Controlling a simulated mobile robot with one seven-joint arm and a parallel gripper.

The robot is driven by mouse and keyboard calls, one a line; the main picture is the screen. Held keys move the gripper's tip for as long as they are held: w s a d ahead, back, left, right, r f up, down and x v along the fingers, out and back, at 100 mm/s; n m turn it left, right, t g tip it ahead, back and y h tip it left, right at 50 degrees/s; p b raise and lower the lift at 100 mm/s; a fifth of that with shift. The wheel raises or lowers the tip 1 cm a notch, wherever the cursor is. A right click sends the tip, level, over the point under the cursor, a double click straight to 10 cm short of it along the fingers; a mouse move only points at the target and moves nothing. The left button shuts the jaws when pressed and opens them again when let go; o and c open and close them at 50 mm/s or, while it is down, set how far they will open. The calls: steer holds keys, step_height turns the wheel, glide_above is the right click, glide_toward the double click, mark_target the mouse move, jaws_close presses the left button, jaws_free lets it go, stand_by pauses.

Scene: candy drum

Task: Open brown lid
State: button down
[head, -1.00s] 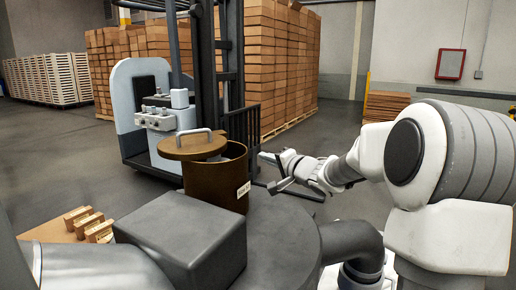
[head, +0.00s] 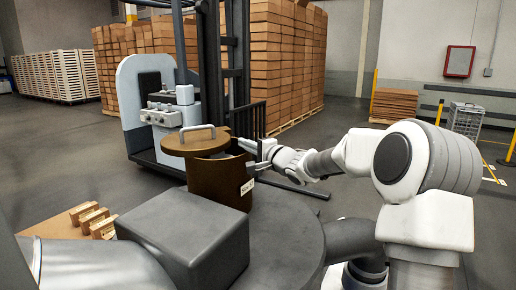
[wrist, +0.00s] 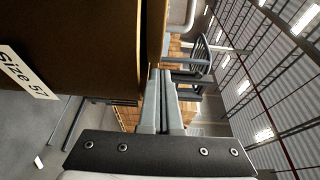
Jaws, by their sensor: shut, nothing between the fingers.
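A brown drum (head: 218,178) with a white label stands beyond my base in the head view. Its round brown lid (head: 188,148) with a grey handle (head: 197,132) sits off-centre to the left over the drum's top. A dark gap shows at the right of the lid. My gripper (head: 246,150) is shut and empty at the right side of the drum's rim. In the wrist view, the drum wall (wrist: 75,40) with a "Size 57" label fills the upper left. The shut fingers (wrist: 162,78) point at the lid's edge (wrist: 156,32). I cannot tell whether they touch it.
A forklift (head: 150,105) stands close behind the drum. Stacked brown boxes (head: 285,65) and pale pallets (head: 55,77) are farther back. Small wooden blocks (head: 92,220) lie at the lower left. Open floor lies to the right, with a grey crate (head: 465,118) at the far right.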

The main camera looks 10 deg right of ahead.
steer(key=shift+w+a+r, duration=0.1)
steer(key=shift+w+a, duration=0.1)
steer(key=shift+a, duration=0.45)
steer(key=shift+w+a, duration=0.15)
steer(key=shift+a, duration=0.45)
steer(key=shift+a, duration=0.1)
